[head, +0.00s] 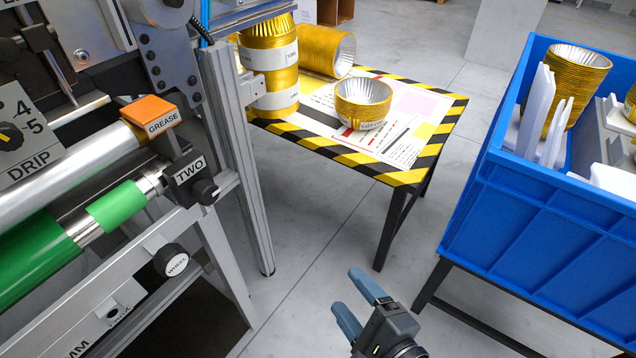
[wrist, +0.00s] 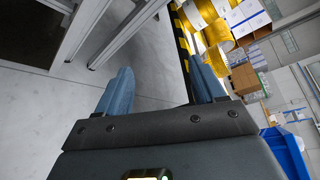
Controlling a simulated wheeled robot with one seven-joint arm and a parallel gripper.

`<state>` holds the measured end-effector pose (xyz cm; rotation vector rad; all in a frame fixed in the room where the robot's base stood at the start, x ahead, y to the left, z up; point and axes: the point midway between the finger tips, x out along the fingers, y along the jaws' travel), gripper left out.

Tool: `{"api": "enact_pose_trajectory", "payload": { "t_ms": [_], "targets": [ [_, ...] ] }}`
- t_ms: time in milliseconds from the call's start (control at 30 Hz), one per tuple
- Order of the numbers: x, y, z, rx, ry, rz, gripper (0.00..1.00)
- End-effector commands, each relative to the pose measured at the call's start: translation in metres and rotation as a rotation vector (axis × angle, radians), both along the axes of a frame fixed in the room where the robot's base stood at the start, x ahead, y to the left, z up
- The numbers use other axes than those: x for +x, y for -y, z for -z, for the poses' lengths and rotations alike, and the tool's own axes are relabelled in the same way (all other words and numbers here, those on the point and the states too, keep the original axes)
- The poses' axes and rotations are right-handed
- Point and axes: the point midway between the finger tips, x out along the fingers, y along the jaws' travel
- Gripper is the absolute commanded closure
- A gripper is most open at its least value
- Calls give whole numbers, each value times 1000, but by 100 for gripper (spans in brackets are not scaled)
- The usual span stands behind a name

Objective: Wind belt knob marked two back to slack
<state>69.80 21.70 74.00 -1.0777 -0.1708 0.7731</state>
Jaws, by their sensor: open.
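The belt knob marked TWO (head: 206,191) is a small black knob on a black block, at the left in the head view, at the end of the rollers. The label TWO (head: 189,170) sits on the block just above it. A white pointer line on the knob is too small to read surely. My gripper (head: 358,304) is open and empty at the bottom centre of the head view, to the right of and below the knob, well apart from it. In the wrist view its two blue fingers (wrist: 162,88) are spread with nothing between them; the knob is not in that view.
An orange GREASE block (head: 151,112) sits above the knob and a WHEEL knob (head: 170,260) below it. A metal upright (head: 240,150) stands just right of the knob. A striped table (head: 440,130) with gold foil cups and a blue crate (head: 540,220) stand right. Floor between is clear.

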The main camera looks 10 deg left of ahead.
Motion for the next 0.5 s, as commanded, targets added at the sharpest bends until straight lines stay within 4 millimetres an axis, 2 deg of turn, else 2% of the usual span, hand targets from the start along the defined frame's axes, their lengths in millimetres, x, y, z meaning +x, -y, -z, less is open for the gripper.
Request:
{"api": "enact_pose_trajectory", "payload": {
  "t_ms": [33, 100, 233, 300, 400, 500],
  "targets": [
    [16, -28, -7, 94, -47, -39, 31],
    [30, -63, -20, 225, -134, -94, 31],
    [47, -122, -49, 425, -290, -197, 31],
    [52, -146, -64, 504, -362, -245, 31],
    [55, -171, -81, 582, -443, -298, 31],
    [56, -186, -92, 624, -488, -330, 31]
  ]
}}
